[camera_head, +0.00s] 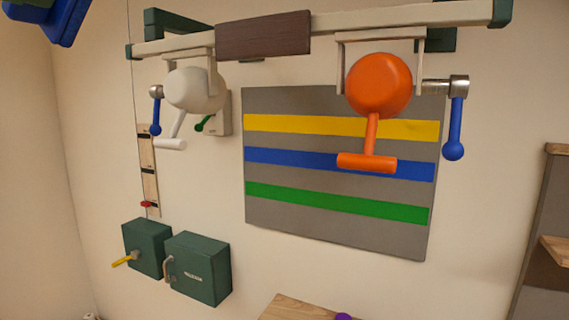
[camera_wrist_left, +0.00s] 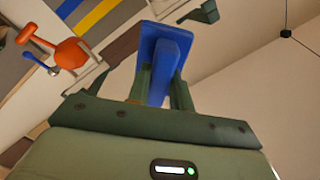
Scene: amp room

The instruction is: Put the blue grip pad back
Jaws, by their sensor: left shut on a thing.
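The blue grip pad (camera_wrist_left: 168,50) is held between the fingers of my left gripper (camera_wrist_left: 160,88) in the left wrist view. It looks like a flat plate with a narrower part running down between the fingers. In the head view the blue pad (camera_head: 62,18) shows at the top left corner, cut off by the picture edge, left of and apart from the pale overhead beam (camera_head: 385,18). The beam carries a dark brown block (camera_head: 264,35) at its middle. My right gripper is in neither view.
An orange ball (camera_head: 379,84) with a T-shaped handle and a white one (camera_head: 195,90) hang below the beam. Blue levers (camera_head: 454,130) hang at the sides. A striped board (camera_head: 340,220) and green boxes (camera_head: 203,268) are on the wall. A wooden surface (camera_head: 290,308) lies at the bottom.

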